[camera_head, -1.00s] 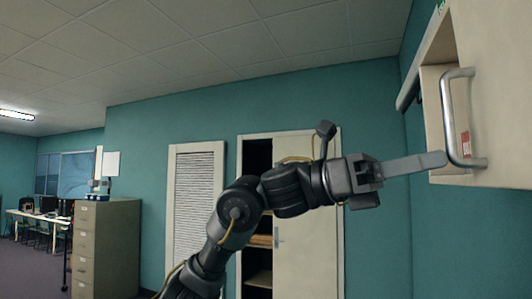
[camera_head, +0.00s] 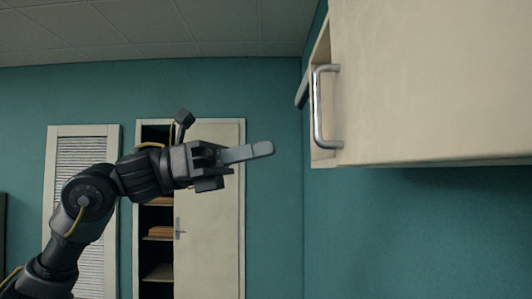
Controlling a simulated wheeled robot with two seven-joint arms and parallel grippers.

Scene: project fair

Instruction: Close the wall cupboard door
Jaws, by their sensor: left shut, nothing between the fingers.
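The wall cupboard door (camera_head: 430,80) is a large cream panel filling the upper right. Its silver bar handle (camera_head: 318,108) stands near the panel's left end. A narrow cream strip and a grey bar show left of the handle; I cannot tell exactly how far the door stands open. My left gripper (camera_head: 262,150) is shut and empty, its long flat fingers pointing right. In the picture its tip is left of and slightly below the handle, with a clear gap between them. My right gripper is out of view.
A tall cream cabinet (camera_head: 222,215) with an open, dark shelved section stands behind my left arm. A louvred panel (camera_head: 80,170) is farther left. The teal wall (camera_head: 400,240) below the cupboard is clear.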

